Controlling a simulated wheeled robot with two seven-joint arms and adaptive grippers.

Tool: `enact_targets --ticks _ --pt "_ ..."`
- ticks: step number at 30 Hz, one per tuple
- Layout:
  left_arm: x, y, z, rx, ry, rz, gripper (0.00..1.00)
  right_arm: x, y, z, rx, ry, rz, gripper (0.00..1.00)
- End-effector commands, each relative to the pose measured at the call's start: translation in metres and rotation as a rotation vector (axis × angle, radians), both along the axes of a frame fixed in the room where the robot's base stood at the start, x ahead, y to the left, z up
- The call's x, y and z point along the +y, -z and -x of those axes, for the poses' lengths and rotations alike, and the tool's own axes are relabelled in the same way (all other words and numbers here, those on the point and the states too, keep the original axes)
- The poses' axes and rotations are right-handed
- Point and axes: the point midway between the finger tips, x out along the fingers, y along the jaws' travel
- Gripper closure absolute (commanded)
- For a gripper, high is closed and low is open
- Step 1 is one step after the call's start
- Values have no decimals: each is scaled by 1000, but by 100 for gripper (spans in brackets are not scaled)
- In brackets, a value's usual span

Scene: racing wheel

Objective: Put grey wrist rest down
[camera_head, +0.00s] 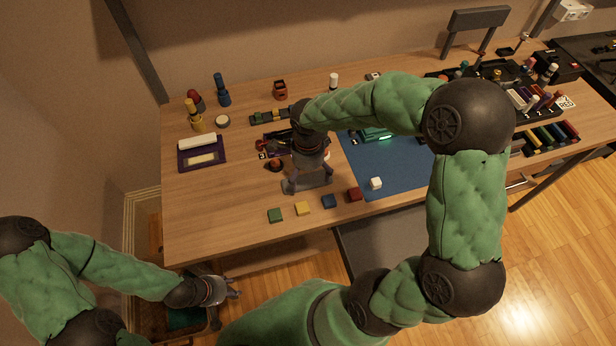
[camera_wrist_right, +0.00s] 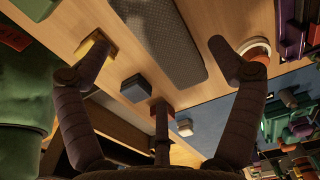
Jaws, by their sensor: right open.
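The grey wrist rest (camera_head: 314,184) lies near the front of the wooden table in the head view, partly hidden by my right gripper. In the right wrist view it is a long, textured grey pad (camera_wrist_right: 160,45) on the wood. My right gripper (camera_head: 308,177) is over the wrist rest. Its fingers are spread wide in the right wrist view (camera_wrist_right: 158,50), one on each side of the pad, with visible gaps. My left gripper (camera_head: 225,304) hangs low in front of the table at the left, fingers apart, with nothing visible between them.
Green (camera_head: 275,215), yellow (camera_head: 303,208), blue (camera_head: 330,201) and red (camera_head: 354,194) blocks line the front edge. A blue mat (camera_head: 400,180) with a white cube (camera_head: 376,183) is to the right. A purple tray (camera_head: 184,160) stands at left. Bare wood lies left of the wrist rest.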

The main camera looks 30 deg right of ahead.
Motion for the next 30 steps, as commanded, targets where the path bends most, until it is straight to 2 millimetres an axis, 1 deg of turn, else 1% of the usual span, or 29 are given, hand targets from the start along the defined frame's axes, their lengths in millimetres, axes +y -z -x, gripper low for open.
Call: enact_targets --ticks 1,3,9,12,18,27,30 --pt "0 -7 0 0 0 0 60 0 -15 -1 -3 0 0 8" --pt "0 -11 0 0 0 0 60 0 -30 -1 -4 -1 0 8" --pt "0 -21 0 0 0 0 60 0 -64 -1 -2 0 0 8" --pt "0 -23 0 0 0 0 60 0 -75 0 -1 -1 0 8" --pt "0 -25 0 0 0 0 60 0 -84 0 0 -1 0 8" --pt "0 -25 0 0 0 0 60 0 -84 0 1 -2 -1 8" --pt "0 -28 0 0 0 0 60 4 -80 0 5 -30 -10 8"
